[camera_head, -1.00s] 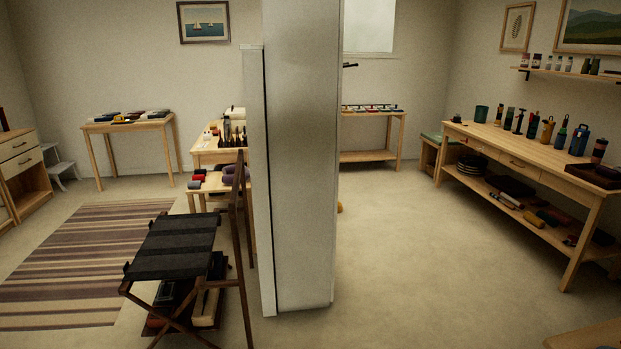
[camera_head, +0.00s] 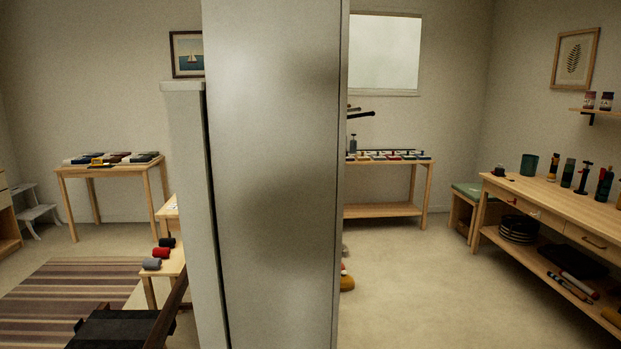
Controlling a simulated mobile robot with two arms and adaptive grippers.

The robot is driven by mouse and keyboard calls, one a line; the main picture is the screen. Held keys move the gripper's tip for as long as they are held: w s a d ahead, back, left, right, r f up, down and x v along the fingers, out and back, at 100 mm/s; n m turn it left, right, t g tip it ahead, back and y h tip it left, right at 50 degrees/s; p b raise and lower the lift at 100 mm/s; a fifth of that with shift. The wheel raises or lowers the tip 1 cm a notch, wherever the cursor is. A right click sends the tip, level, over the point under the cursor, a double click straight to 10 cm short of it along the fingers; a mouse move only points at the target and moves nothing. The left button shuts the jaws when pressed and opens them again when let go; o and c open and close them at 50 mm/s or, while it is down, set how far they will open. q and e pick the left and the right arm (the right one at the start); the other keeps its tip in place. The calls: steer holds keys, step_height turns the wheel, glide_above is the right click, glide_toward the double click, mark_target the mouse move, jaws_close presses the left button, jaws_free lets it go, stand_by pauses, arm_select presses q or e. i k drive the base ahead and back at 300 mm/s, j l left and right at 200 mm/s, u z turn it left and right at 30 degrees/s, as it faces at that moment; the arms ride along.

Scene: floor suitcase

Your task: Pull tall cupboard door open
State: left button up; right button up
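A tall grey cupboard (camera_head: 272,180) stands close in front of me in the middle of the head view, seen along its plain side. Its lower end is cut off by the bottom edge. A dark seam runs down its right edge, with a thin strip (camera_head: 342,200) beyond it that may be the door's edge. Dark bars (camera_head: 362,113), which may be handles, stick out to the right of that strip at mid-height. The door's front face is hidden. Neither of my grippers is in view.
A pale partition (camera_head: 186,200) adjoins the cupboard's left. A folding stand (camera_head: 120,325) is low at left, near a striped rug (camera_head: 60,300). A workbench (camera_head: 560,205) lines the right, a small table (camera_head: 390,210) the back.

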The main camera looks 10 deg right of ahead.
mark_target(343, 118)
steer(key=i+l, duration=0.1)
steer(key=l, duration=0.45)
steer(key=i+l+u, duration=0.1)
steer(key=l, duration=0.45)
steer(key=i+l+u, duration=0.1)
steer(key=l, duration=0.45)
steer(key=i+l, duration=0.1)
steer(key=l, duration=0.45)
